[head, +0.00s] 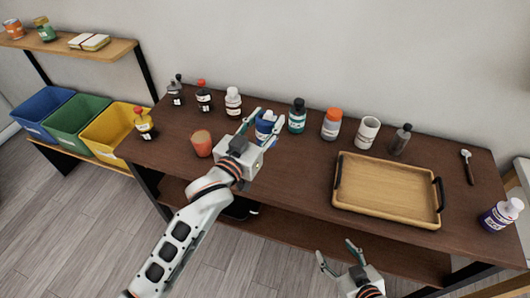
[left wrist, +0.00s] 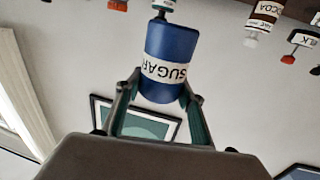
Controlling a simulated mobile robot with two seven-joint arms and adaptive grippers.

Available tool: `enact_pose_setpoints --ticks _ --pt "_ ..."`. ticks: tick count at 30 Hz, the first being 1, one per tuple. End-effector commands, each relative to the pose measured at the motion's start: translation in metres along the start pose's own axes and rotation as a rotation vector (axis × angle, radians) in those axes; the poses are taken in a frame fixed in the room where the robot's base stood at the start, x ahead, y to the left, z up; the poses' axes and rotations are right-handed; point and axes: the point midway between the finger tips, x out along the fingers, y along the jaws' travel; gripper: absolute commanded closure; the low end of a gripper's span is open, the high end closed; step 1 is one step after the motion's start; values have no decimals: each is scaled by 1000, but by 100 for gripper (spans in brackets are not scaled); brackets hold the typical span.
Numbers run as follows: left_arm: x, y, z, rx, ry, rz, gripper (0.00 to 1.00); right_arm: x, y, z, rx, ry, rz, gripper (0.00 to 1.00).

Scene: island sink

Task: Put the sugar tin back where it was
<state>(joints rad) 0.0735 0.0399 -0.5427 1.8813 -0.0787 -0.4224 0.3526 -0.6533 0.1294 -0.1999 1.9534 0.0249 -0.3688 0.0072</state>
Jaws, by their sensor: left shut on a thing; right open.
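The sugar tin (head: 265,124) is blue with a white label, at the back row of the dark table. In the left wrist view the tin (left wrist: 170,50) shows upside down, with "SUGAR" readable. My left gripper (head: 260,122) is shut on it, with one finger on each side. Whether the tin touches the table cannot be told. My right gripper (head: 340,258) is open and empty, in front of the table's front edge, below the tray.
A white jar (head: 233,101) stands left of the tin and a teal jar (head: 297,117) right of it. A red-orange cup (head: 201,143) stands in front at left. A wooden tray (head: 388,190) lies at right. Coloured bins (head: 78,122) stand beyond the left end.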

Motion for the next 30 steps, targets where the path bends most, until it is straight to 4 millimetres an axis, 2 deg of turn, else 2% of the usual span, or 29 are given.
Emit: enact_pose_setpoints --ticks 1,3,9,14,21,24,30 --pt "0 0 15 0 -3 -1 86 2 -3 0 -1 5 -4 42" --pt "0 0 32 0 -4 -1 86 3 -7 -1 -2 11 -12 42" --pt "0 0 64 0 0 -1 86 5 -8 -3 -5 23 -15 42" --pt "0 0 74 -1 1 -1 86 7 -6 0 -7 20 -13 42" --pt "0 -1 107 -1 -1 -2 86 11 -6 10 -8 12 -12 42" --pt "0 0 113 -1 1 -1 86 12 -7 14 -9 8 -12 42" --pt "0 0 113 0 2 -1 86 12 -6 14 -9 7 -12 42"
